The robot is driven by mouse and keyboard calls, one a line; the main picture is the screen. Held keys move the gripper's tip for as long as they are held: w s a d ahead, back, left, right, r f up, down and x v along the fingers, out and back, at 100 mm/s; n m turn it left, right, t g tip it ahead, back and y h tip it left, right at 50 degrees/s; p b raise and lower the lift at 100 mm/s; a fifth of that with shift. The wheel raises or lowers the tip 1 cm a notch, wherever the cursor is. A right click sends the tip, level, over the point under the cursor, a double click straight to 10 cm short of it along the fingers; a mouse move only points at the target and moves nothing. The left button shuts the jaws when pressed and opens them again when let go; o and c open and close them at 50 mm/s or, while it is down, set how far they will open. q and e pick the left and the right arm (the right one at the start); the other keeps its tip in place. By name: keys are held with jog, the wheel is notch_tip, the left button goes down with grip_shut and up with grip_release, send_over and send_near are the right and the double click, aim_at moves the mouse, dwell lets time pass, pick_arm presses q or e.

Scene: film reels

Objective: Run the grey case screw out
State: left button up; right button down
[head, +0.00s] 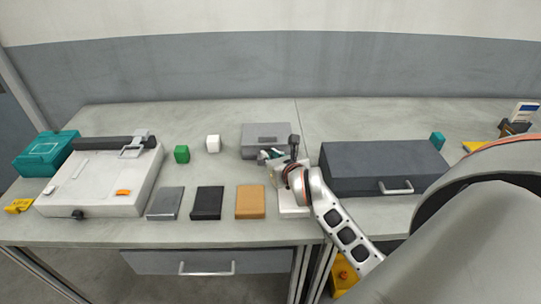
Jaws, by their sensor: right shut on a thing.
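The grey case (258,131) lies flat on the table right of the middle, with a darker patch on its top. My right gripper (272,157) is at its front right edge, reaching in from the right. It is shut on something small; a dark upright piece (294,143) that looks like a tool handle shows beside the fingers. The arm hides much of the grip, and I cannot tell whether the tip touches the case. The screw is too small or hidden to make out. My left gripper is out of view.
Silver (165,203), black (207,203), orange (250,201) and white (291,206) flat cases line the front. A large white device (95,190) is left; a dark drawer box (380,166) is right.

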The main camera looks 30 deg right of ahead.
jog(key=c, duration=2)
grip_release()
jog(key=shift+m, duration=0.3)
